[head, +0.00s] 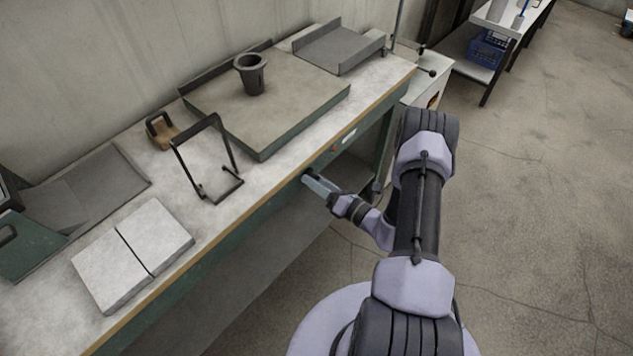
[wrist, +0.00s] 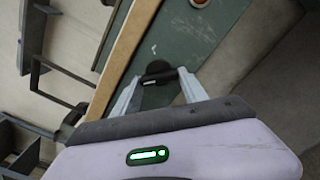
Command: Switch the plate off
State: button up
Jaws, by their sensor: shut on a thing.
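A black knob (wrist: 158,72) sits on the green front panel (wrist: 168,40) of the bench, with a small white mark beside it. My gripper (wrist: 159,78) is shut on the knob, one pale finger on each side. In the head view my gripper (head: 305,179) reaches the bench front from the right, and the knob is hidden there. A wide flat plate (head: 205,104) with a grey top and green side lies on the bench. A dark crucible (head: 251,82) stands upright on it. I cannot tell the knob's setting.
A black wire stand (head: 222,182) is near the bench edge above my gripper. A wooden block with a handle (head: 161,132), two pale slabs (head: 133,254) and a grey tray (head: 340,48) are also on the bench. Open floor (head: 540,190) lies to the right.

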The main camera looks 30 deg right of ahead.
dwell(0.4)
jog(key=o, duration=1.1)
jog(key=shift+s, duration=0.1)
jog(key=p+v, duration=0.3)
jog(key=v, duration=1.4)
jog(key=shift+p, duration=0.4)
jog(key=shift+d+r, duration=0.1)
jog(key=shift+r, duration=0.05)
